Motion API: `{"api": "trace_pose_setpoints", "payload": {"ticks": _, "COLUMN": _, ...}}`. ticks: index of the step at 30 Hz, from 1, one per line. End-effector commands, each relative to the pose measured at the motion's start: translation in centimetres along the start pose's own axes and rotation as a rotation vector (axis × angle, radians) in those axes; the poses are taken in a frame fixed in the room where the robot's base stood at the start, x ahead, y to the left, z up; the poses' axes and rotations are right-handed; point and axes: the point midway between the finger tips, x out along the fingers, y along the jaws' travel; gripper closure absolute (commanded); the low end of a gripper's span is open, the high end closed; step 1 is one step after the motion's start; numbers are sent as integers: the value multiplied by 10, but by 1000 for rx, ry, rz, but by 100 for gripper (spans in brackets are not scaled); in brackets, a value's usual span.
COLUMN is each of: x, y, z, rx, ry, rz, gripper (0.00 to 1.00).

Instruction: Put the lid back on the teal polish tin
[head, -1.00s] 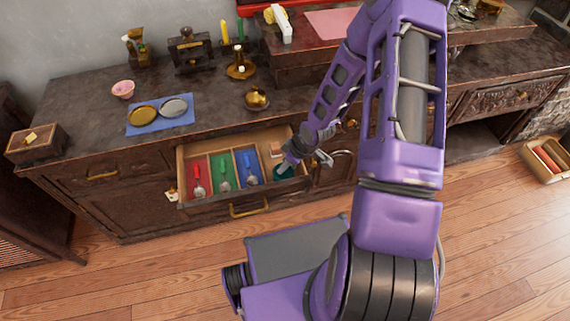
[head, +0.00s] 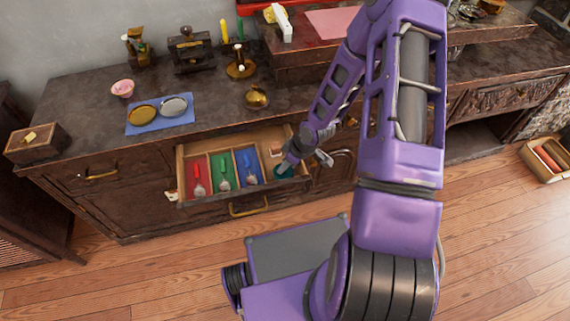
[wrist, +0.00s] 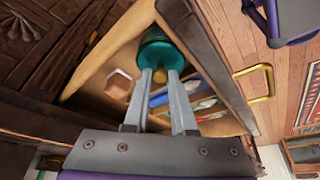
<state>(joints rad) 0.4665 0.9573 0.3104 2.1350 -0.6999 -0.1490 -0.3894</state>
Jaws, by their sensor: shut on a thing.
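The teal polish tin and its lid show as one teal round shape (wrist: 158,50) in the wrist view, with a brass knob (wrist: 159,75) facing me. In the head view the teal (head: 283,172) shows at the right end of the open drawer, partly covered by my wrist. My gripper (wrist: 159,80) is shut on the knob of the lid, its two fingers on either side of it. The seam between lid and tin is hidden, so I cannot tell whether the lid sits on the tin or hangs just above it.
The open drawer (head: 240,207) has red, green and blue compartments with a scoop-like tool in each. A small pale block (wrist: 119,84) lies beside the teal shape. On the counter, a blue mat (head: 160,127) holds two discs, and a brass pot (head: 257,97) stands above the drawer.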

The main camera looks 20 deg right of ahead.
Motion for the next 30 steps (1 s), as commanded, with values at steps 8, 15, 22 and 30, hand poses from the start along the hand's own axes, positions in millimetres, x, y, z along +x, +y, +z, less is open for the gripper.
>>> {"api": "trace_pose_setpoints", "payload": {"ticks": 8, "x": 0, "y": 0, "z": 0, "rx": 0, "ry": 0, "rz": 0, "gripper": 100}}
{"api": "trace_pose_setpoints", "payload": {"ticks": 15, "x": 0, "y": 0, "z": 0, "rx": 0, "ry": 0, "rz": 0, "gripper": 41}}
{"api": "trace_pose_setpoints", "payload": {"ticks": 22, "x": 0, "y": 0, "z": 0, "rx": 0, "ry": 0, "rz": 0, "gripper": 34}}
{"api": "trace_pose_setpoints", "payload": {"ticks": 30, "x": 0, "y": 0, "z": 0, "rx": 0, "ry": 0, "rz": 0, "gripper": 11}}
